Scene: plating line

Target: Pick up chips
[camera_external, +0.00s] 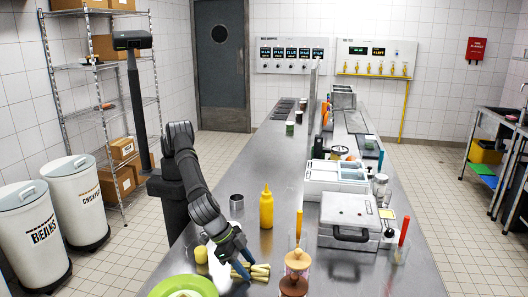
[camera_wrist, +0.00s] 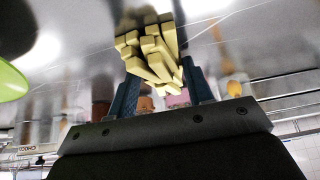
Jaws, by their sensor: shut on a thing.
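The chips (camera_external: 258,270) are a bunch of pale yellow sticks low over the steel counter near its front. In the wrist view the chips (camera_wrist: 155,52) fan out between two dark blue fingers. My gripper (camera_external: 243,270) is shut on the chips, and it also shows in the wrist view (camera_wrist: 160,70). I cannot tell whether the bunch touches the counter. The gripper hides part of the bunch in the external view.
A green plate (camera_external: 184,285) lies left of my gripper, and its edge shows in the wrist view (camera_wrist: 10,82). A yellow bottle (camera_external: 266,210) and a metal cup (camera_external: 237,203) stand behind. A stacked burger-like item (camera_external: 296,272) is close on the right.

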